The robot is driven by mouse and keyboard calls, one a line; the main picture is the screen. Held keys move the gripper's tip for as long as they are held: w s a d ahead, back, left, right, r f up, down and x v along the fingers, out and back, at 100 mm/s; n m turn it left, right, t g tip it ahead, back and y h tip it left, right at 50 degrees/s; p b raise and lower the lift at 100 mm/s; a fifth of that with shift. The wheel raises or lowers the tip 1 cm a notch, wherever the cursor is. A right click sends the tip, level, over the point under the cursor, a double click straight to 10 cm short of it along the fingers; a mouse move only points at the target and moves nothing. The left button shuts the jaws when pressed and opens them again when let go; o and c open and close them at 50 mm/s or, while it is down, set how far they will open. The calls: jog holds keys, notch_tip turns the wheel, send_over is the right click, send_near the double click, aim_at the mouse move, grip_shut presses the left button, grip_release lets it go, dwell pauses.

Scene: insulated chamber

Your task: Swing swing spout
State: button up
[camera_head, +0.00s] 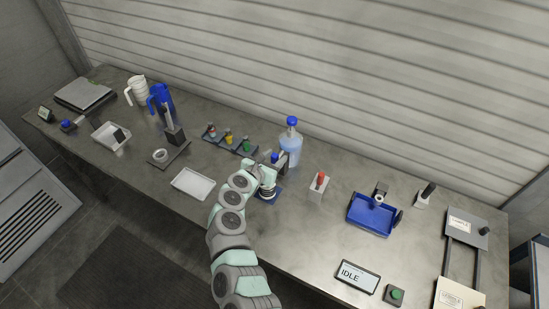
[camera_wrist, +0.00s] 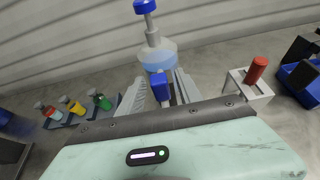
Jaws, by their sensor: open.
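A small blue-tipped part (camera_wrist: 158,84), possibly the spout, stands between the two fingers of my gripper (camera_wrist: 160,92) in the wrist view. Its blue top also shows beside the gripper in the head view (camera_head: 275,157). My gripper (camera_head: 284,163) is open, with a finger on either side of the part; I cannot tell whether they touch it. Behind it stands a clear bottle with pale blue liquid (camera_head: 291,147) and a blue cap (camera_head: 292,121). My wrist hides the part's lower end.
A rack (camera_head: 230,142) of small capped bottles stands to the left, and a white block with a red-topped item (camera_head: 318,187) to the right. A blue tray (camera_head: 371,216) lies farther right. A white tray (camera_head: 193,184) lies left of my arm. The bench between block and display (camera_head: 357,276) is clear.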

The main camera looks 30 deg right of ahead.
jog(key=shift+s+a+r, duration=0.1)
jog(key=shift+a, duration=0.3)
jog(key=v, duration=1)
jog(key=shift+s+d, duration=0.1)
